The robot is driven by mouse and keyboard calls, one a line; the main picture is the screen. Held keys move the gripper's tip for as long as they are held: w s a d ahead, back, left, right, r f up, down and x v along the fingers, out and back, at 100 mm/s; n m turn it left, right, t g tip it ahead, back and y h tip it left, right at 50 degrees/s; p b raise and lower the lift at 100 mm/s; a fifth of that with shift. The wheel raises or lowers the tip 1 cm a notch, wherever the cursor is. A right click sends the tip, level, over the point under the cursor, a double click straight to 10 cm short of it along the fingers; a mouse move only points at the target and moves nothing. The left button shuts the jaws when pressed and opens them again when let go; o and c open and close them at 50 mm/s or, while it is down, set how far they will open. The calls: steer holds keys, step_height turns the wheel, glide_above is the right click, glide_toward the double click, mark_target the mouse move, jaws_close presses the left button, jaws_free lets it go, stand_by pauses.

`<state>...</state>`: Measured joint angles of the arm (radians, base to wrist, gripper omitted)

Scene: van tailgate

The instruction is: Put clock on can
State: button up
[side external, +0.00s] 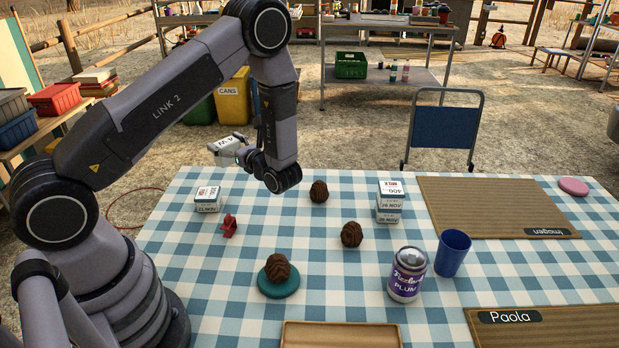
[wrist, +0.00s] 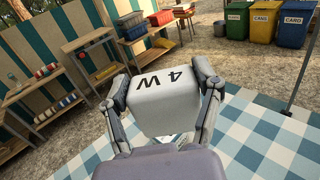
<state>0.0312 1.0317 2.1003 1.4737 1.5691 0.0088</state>
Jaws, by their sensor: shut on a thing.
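The can (side external: 407,274), purple and silver with a "PLUM" label, stands upright on the checked tablecloth, front right of the middle. My gripper (side external: 240,152) is raised above the back left of the table, well away from the can. It is shut on a white block (side external: 226,145). In the wrist view the block (wrist: 166,92), marked "4 W", sits between both fingers of my gripper (wrist: 162,97). I cannot make out a clock for certain. A small red thing (side external: 230,226) on the cloth at left is too small to identify.
White cartons stand at the left (side external: 207,199) and stacked at the back (side external: 390,203). A blue cup (side external: 452,253) is close right of the can. A wooden tray (side external: 340,336) lies in front.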

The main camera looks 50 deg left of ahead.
steer(key=d+r+m+t+h, duration=0.35)
steer(key=d+m+t, duration=0.2)
steer(key=d, duration=0.65)
steer(key=d+r+m+t+h, duration=0.2)
steer(key=d+m+t+h, duration=0.3)
steer(key=d, duration=0.8)
steer(key=d+r+m+t+h, duration=0.35)
steer(key=d+t, duration=0.35)
steer(key=d, duration=0.5)
glide_above(412, 256)
steer(key=shift+y, duration=0.4)
steer(key=f, duration=1)
steer(key=shift+s+a, duration=0.1)
steer(key=shift+s, duration=0.1)
steer(key=shift+w+f, duration=0.2)
steer(key=shift+f, duration=1.65)
steer(key=shift+f, duration=0.1)
steer(key=o, duration=1.2)
steer(key=shift+o, duration=0.2)
